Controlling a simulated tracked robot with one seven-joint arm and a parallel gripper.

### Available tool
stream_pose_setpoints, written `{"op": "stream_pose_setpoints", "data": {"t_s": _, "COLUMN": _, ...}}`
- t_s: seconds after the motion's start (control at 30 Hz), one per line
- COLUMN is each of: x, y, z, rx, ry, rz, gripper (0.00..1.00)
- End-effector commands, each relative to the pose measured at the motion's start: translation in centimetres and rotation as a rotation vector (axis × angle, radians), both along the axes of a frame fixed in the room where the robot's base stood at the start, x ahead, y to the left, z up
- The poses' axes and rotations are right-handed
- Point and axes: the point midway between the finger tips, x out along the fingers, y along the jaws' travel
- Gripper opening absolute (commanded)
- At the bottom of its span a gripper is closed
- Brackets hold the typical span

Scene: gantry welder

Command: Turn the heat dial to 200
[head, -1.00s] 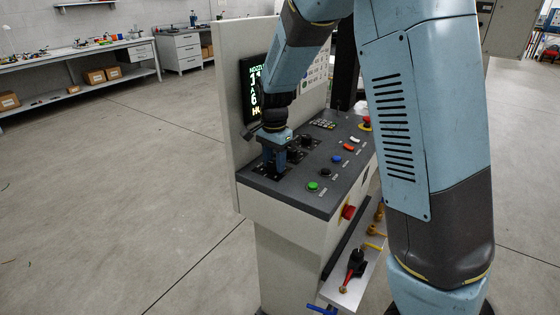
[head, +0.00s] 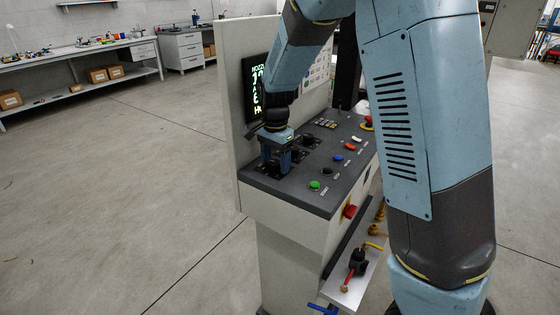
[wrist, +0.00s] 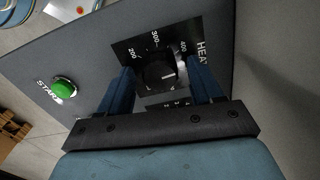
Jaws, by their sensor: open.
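The heat dial (wrist: 158,74) is a round black knob on a black plate, in the middle of the wrist view. Its plate carries 200 at the left, 300 at the top, 400 at the upper right and HEAT at the right edge. A pale mark on the knob points right, toward the HEAT side and away from 200. My gripper (wrist: 162,70) is open, with one blue finger on each side of the knob; I cannot tell whether they touch it. In the head view my gripper (head: 275,165) points down at the panel's left end and hides the dial.
The sloped console panel (head: 290,200) has a green START button (head: 314,185), which also shows in the wrist view (wrist: 64,88). Black, blue, white and red controls lie to the right. A lit screen (head: 256,88) stands upright behind my gripper. Valves (head: 357,262) sit lower at the front.

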Motion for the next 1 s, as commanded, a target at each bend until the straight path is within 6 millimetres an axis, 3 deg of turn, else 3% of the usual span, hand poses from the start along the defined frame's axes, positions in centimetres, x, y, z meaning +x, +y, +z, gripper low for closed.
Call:
{"op": "stream_pose_setpoints", "data": {"t_s": 0.17, "x": 0.1, "y": -0.1, "z": 0.1, "rx": 0.0, "ry": -0.001, "rz": -0.001, "gripper": 0.65}}
{"op": "stream_pose_setpoints", "data": {"t_s": 0.33, "x": 0.1, "y": 0.0, "z": 1.5, "rx": 0.001, "ry": -0.004, "rz": -0.001, "gripper": 0.65}}
{"op": "stream_pose_setpoints", "data": {"t_s": 0.8, "x": 0.1, "y": -0.1, "z": 10.3, "rx": 0.001, "ry": -0.003, "rz": -0.001, "gripper": 0.65}}
{"op": "stream_pose_setpoints", "data": {"t_s": 1.0, "x": 0.1, "y": -0.1, "z": 12.8, "rx": 0.001, "ry": -0.001, "rz": -0.003, "gripper": 0.65}}
